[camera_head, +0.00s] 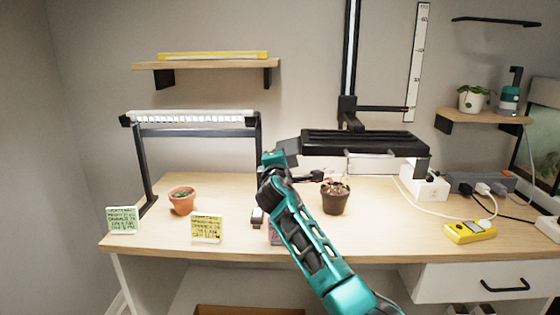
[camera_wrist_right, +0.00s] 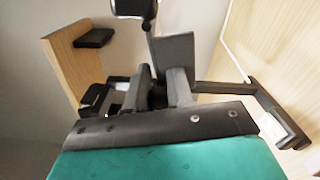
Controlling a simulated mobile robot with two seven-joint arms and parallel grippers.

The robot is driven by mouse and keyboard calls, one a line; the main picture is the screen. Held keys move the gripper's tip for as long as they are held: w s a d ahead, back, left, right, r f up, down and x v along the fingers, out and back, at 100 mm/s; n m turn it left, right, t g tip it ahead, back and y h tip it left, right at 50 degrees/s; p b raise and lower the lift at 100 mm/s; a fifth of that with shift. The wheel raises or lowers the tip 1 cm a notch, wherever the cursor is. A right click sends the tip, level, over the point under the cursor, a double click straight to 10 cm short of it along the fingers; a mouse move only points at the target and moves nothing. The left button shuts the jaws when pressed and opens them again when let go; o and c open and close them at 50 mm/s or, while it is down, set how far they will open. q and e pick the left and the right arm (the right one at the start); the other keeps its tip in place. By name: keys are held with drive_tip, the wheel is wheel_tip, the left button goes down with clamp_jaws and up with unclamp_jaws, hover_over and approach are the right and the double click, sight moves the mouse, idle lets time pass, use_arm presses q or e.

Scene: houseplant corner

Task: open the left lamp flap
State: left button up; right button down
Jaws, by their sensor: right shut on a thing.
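The black lamp (camera_head: 365,142) hangs on an upright rail above the table. Its left flap (camera_head: 288,147) is a dark grey panel at the lamp's left end, tilted outward and raised rather than hanging straight down. My right gripper (camera_head: 276,160) is at this flap and shut on it; the exact contact is partly hidden in the head view. In the right wrist view the grey flap (camera_wrist_right: 175,55) stands at the fingers (camera_wrist_right: 165,88). The right flap (camera_head: 422,167) hangs down at the lamp's other end. My left gripper is not in view.
A dark potted plant (camera_head: 335,198) stands under the lamp, right of my forearm. Left are a framed white light (camera_head: 190,118), a terracotta pot (camera_head: 182,200) and note cards (camera_head: 206,228). A shelf (camera_head: 205,65) is above.

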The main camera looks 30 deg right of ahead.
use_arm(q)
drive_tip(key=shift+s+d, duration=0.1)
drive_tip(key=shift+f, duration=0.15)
use_arm(e)
drive_tip(key=c, duration=1)
unclamp_jaws()
drive_tip(key=shift+s+a, duration=0.25)
drive_tip(key=shift+s, duration=0.15)
use_arm(q)
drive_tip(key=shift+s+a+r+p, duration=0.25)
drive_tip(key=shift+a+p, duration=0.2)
drive_tip(key=shift+p, duration=0.45)
use_arm(e)
drive_tip(key=v, duration=1.2)
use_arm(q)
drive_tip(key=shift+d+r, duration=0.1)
use_arm(e)
drive_tip(key=shift+d, duration=0.1)
